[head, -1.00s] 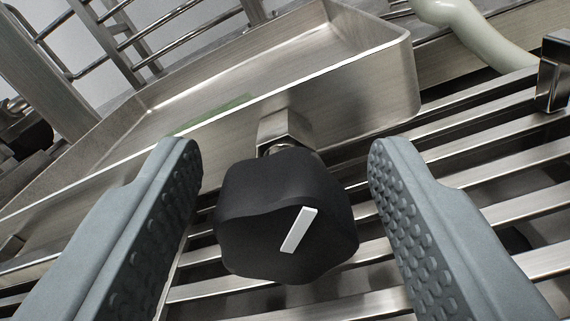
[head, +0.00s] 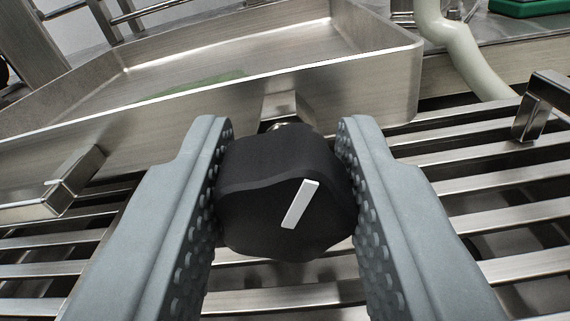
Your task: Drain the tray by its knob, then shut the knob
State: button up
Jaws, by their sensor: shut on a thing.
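The black lobed knob (head: 262,190) sits on the front wall of the metal tray (head: 400,85), on a short square fitting. A white mark on its face slants from upper right to lower left. My gripper (head: 285,180) is shut on the knob, one grey studded finger on each side. The tray is a shallow steel pan; a patch of green liquid (head: 200,84) shows on its floor. The knob's outlet and the space below it are hidden.
Metal slats (head: 480,185) lie under and in front of the tray. A metal bracket (head: 540,105) stands at the right and another (head: 60,185) at the left. A pale hose (head: 455,50) runs behind the tray's right corner, near a green object (head: 525,8).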

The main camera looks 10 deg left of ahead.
jog(key=n, duration=0.5)
jog(key=shift+n, duration=0.3)
jog(key=shift+a+n, duration=0.1)
jog(key=shift+n, duration=2.1)
jog(key=o, duration=1)
jog(key=s, duration=1.7)
jog(key=shift+s, duration=0.2)
